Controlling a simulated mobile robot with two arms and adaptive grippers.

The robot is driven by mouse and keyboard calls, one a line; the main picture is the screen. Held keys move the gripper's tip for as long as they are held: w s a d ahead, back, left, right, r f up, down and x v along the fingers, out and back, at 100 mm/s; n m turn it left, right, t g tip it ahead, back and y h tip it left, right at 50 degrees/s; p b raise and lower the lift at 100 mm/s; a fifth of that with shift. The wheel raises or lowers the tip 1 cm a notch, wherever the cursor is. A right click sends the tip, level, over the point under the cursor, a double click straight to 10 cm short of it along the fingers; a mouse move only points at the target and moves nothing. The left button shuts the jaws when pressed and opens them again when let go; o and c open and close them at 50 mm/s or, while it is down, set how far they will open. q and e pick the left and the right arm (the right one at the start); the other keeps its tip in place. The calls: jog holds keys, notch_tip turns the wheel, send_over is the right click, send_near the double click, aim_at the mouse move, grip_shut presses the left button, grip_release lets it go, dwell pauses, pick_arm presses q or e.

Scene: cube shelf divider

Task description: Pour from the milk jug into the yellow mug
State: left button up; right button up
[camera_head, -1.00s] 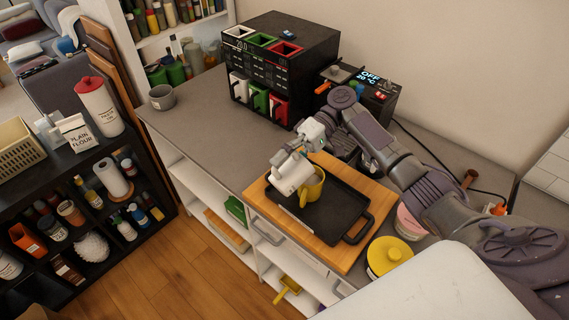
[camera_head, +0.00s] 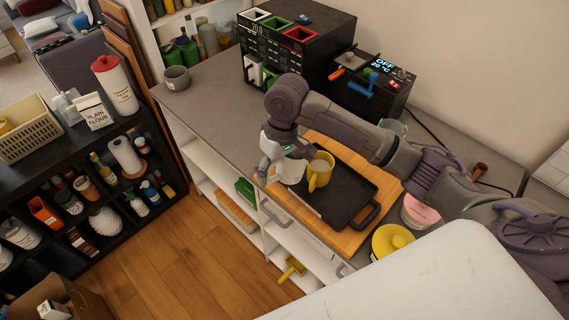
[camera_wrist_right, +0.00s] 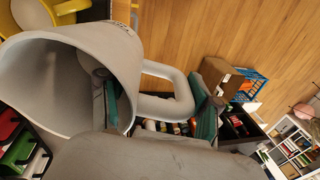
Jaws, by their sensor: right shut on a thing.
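The yellow mug (camera_head: 320,173) stands upright on the black tray, with something pale inside; its rim also shows in the wrist view (camera_wrist_right: 83,5). The milk jug (camera_head: 293,173) is pale grey-white and is beside the mug on its left, mostly hidden behind my right gripper (camera_head: 275,158) in the head view. In the wrist view the jug (camera_wrist_right: 105,45) fills the left side, its wide mouth facing left and its inside grey. My right gripper is shut on the jug at its handle side. I cannot tell the jug's exact tilt. My left gripper is not in view.
The black tray (camera_head: 352,200) lies on a wooden board (camera_head: 388,190) on the grey counter. A grey cup (camera_head: 176,79) stands at the counter's far left end. A black dispenser (camera_head: 300,45) and a device (camera_head: 368,88) stand behind. A yellow-lidded container (camera_head: 392,242) is at front right.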

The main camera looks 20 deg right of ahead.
jog(key=shift+s+a+f+t+h, duration=0.15)
jog(key=shift+a+f+h, duration=0.2)
jog(key=shift+f+h, duration=0.2)
jog(key=shift+a+f+t+h, duration=0.15)
jog(key=shift+a+f+h, duration=0.15)
jog(key=shift+f+h, duration=0.25)
jog(key=shift+d+f, duration=0.1)
jog(key=shift+a+r, duration=0.2)
jog(key=shift+r, duration=0.05)
jog(key=s+a+r, duration=0.1)
jog(key=a+r, duration=0.2)
jog(key=a, duration=0.2)
jog(key=shift+s+a+r, duration=0.15)
jog(key=shift+s+r, duration=0.1)
jog(key=shift+r, duration=0.05)
jog(key=shift+f, duration=0.1)
jog(key=s+d+f+m+b, duration=0.3)
jog(key=s+d+f+b, duration=0.5)
jog(key=b, duration=0.6)
jog(key=shift+s+d, duration=0.35)
jog(key=shift+d, duration=0.3)
